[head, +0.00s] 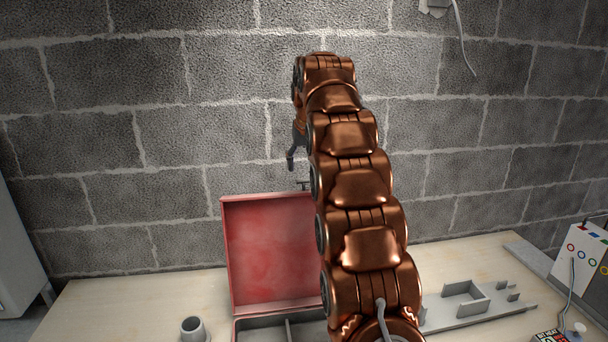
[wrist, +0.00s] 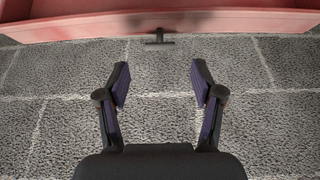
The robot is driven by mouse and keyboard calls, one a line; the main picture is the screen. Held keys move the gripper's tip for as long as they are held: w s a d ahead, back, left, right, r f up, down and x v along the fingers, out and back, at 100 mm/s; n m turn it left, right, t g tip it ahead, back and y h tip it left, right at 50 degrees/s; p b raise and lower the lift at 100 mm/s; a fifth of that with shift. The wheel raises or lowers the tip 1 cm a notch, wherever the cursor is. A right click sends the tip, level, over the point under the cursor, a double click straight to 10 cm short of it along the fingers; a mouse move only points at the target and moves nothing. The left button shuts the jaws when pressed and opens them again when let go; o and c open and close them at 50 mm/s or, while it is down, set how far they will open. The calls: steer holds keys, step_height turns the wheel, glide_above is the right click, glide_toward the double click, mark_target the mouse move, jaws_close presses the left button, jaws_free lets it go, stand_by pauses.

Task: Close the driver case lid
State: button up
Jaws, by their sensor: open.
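The driver case stands on the table with its red lid (head: 268,250) open and roughly upright. Its lower part with grey dividers (head: 285,332) shows at the bottom edge, partly hidden by my arm. A small dark T-shaped piece (head: 303,184) sticks up at the lid's top edge. My gripper (head: 293,157) is above and behind the lid near the wall, mostly hidden by the arm. In the wrist view, my gripper (wrist: 160,78) is open and empty. The red lid (wrist: 70,27) and T-shaped piece (wrist: 159,39) lie beyond the fingertips, apart from them.
A grey block wall (head: 150,150) stands behind the table (head: 110,305). A grey cup-like holder (head: 193,328) is left of the case. A grey tray (head: 480,305) lies to its right. A white box with coloured rings (head: 585,255) is at far right.

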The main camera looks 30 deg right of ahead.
mark_target(304, 191)
steer(key=shift+p+x, duration=0.65)
steer(key=shift+x, duration=1.85)
jaws_close()
